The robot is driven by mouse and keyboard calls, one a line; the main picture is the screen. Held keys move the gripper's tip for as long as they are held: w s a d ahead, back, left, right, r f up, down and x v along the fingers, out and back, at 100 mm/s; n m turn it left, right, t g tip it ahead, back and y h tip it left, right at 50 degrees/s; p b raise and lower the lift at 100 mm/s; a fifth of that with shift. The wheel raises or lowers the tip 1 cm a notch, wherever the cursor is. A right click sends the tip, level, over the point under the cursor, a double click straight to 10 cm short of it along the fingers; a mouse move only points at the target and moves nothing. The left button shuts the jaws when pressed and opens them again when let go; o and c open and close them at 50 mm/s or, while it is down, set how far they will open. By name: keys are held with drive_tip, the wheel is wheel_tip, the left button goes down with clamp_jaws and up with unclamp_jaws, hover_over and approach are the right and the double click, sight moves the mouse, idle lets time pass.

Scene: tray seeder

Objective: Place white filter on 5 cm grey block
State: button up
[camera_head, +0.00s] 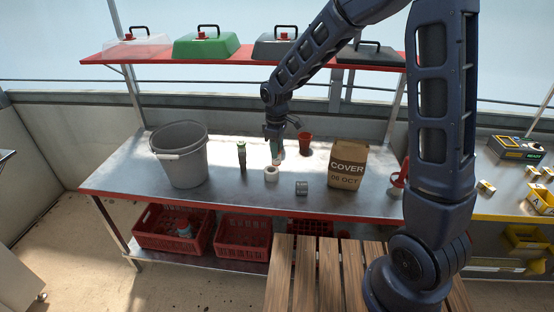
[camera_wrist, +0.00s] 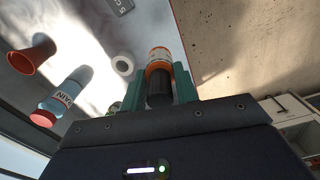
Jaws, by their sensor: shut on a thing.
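A white ring-shaped piece, which looks like the white filter (camera_head: 271,174), lies on the metal bench. It also shows in the wrist view (camera_wrist: 122,66). The small grey block (camera_head: 302,188) stands to its right; its end marked "5 C" shows at the top of the wrist view (camera_wrist: 117,5). My gripper (camera_head: 275,150) points down just above and behind the filter, not closed around it. In the wrist view its green fingers are shut on a dark cylinder with an orange and white band (camera_wrist: 158,62). The cylinder's lower end is hard to make out in the head view.
A grey bucket (camera_head: 181,163), a dark green-topped bottle (camera_head: 242,158), a red cup (camera_head: 305,143) and a brown COVER box (camera_head: 348,166) stand on the bench. A red-capped bottle (camera_wrist: 66,95) shows in the wrist view. A red shelf (camera_head: 150,55) with lidded covers runs above.

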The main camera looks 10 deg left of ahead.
drive_tip(key=w+d+r+m, duration=0.1)
drive_tip(key=w+d+r, duration=0.45)
drive_tip(key=d, duration=0.35)
hover_over(302, 184)
wheel_tip(302, 184, down, 20)
idle(0.3)
drive_tip(key=o, duration=1)
drive_tip(key=shift+f, duration=0.1)
drive_tip(key=shift+c, duration=0.2)
